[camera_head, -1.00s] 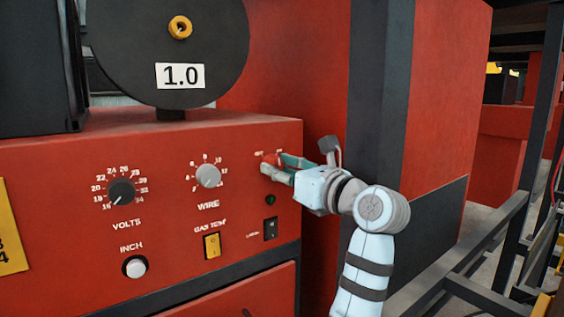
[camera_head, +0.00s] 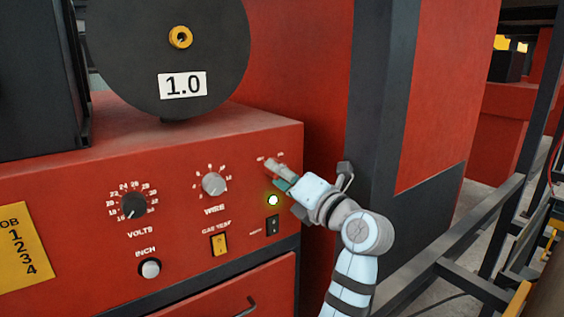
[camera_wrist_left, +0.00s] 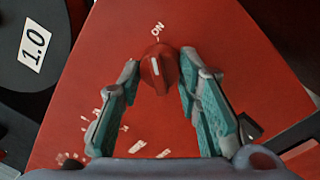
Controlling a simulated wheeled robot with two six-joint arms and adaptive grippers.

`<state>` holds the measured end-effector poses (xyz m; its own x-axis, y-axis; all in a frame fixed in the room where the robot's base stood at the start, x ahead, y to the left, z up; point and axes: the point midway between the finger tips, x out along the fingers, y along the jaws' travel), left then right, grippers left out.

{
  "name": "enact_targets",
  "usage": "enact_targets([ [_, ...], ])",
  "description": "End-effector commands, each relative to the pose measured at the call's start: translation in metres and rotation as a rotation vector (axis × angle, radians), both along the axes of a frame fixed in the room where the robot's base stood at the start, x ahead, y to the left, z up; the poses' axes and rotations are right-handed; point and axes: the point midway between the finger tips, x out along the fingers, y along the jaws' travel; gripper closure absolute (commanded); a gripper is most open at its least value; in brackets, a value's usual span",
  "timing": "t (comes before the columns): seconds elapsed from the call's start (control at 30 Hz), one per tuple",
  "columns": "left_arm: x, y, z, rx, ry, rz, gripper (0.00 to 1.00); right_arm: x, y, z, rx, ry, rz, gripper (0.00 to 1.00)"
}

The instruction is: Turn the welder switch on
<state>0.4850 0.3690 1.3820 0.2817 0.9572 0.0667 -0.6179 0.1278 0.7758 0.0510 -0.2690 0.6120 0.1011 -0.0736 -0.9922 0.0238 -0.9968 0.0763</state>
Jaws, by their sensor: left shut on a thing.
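The welder switch is a red rotary knob (camera_wrist_left: 158,72) with a white pointer line, seen in the left wrist view. Its pointer is turned toward the "ON" label (camera_wrist_left: 158,28). My left gripper (camera_wrist_left: 160,64) has its teal-padded fingers shut on the two sides of the knob. In the head view the left gripper (camera_head: 276,170) is at the upper right of the red welder panel (camera_head: 75,178) and hides the knob. My right gripper is not in view.
The panel also carries a volts dial (camera_head: 133,206), a wire dial (camera_head: 214,184), a yellow gas rocker (camera_head: 219,245), a black rocker (camera_head: 272,226) and a white inch button (camera_head: 150,268). A black wire spool (camera_head: 130,55) stands on top. Dark metal rails (camera_head: 470,240) are at right.

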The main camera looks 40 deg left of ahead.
Motion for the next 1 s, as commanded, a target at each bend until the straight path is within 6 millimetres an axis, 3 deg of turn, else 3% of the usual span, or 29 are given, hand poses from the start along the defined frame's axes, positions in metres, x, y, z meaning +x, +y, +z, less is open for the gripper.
enact_targets([
  [0.2, -0.0003, 0.0001, 0.0023, 0.023, 0.075, -0.001, 0.96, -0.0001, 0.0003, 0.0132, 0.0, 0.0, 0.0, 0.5],
  [0.77, -0.0002, 0.0002, 0.0007, 0.033, 0.102, 0.0, 0.96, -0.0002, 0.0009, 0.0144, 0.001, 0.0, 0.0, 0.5],
  [0.8, -0.0003, 0.0003, 0.0006, 0.033, 0.102, 0.0, 0.62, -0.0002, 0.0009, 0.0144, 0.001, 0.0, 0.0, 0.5],
  [0.9, -0.0002, 0.0002, 0.0005, 0.033, 0.102, 0.0, 0.48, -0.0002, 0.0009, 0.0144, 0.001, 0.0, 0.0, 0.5],
  [1.0, -0.0002, 0.0001, 0.0005, 0.032, 0.102, 0.0, 0.48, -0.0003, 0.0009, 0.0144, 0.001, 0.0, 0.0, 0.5],
])
